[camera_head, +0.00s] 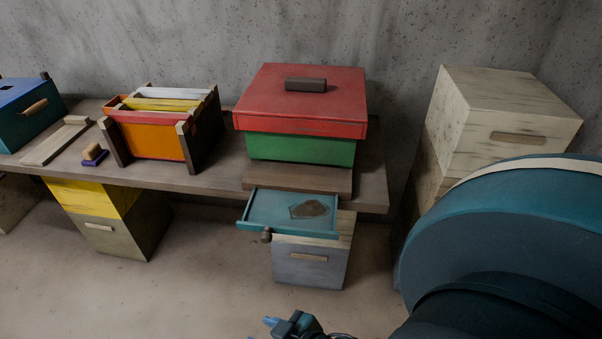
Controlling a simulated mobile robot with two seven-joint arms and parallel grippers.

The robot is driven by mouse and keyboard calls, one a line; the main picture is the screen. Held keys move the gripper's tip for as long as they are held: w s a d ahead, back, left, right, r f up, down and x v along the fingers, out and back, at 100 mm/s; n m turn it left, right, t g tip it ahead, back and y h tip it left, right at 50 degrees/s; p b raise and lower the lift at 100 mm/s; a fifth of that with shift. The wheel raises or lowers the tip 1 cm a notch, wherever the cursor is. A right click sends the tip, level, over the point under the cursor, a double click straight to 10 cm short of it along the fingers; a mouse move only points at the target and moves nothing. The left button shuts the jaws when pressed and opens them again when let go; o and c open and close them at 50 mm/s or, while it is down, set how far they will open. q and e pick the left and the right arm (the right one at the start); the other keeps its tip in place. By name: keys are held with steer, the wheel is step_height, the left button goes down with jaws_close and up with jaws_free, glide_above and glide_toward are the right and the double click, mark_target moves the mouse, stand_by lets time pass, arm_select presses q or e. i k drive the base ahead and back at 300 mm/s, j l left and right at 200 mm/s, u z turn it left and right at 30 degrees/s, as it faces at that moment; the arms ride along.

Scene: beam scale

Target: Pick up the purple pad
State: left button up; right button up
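The purple pad (95,158) lies on the wooden bench at the left, with a tan block-like grip on top of it. It sits between a pale wooden board and the orange box. My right gripper (264,329) shows at the bottom edge, partly cut off. Its blue fingertips look apart, with nothing seen between them. It is far from the pad, low in front of the bench. My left gripper is not in view.
The bench (215,178) also holds a blue box (28,112), the pale board (57,143), an orange box with frames (150,138) and a red-lidded green box (300,148). A teal tray (270,208) juts out in front. Pale stacked boxes (500,110) stand right. My teal arm fills the lower right.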

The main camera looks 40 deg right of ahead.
mark_target(93, 154)
steer(key=i+j+u, duration=0.2)
steer(key=i, duration=0.55)
steer(key=i+l+u, duration=0.1)
steer(key=i+u, duration=0.15)
steer(key=i, duration=0.5)
steer(key=i+l+u, duration=0.2)
steer(key=i, duration=0.55)
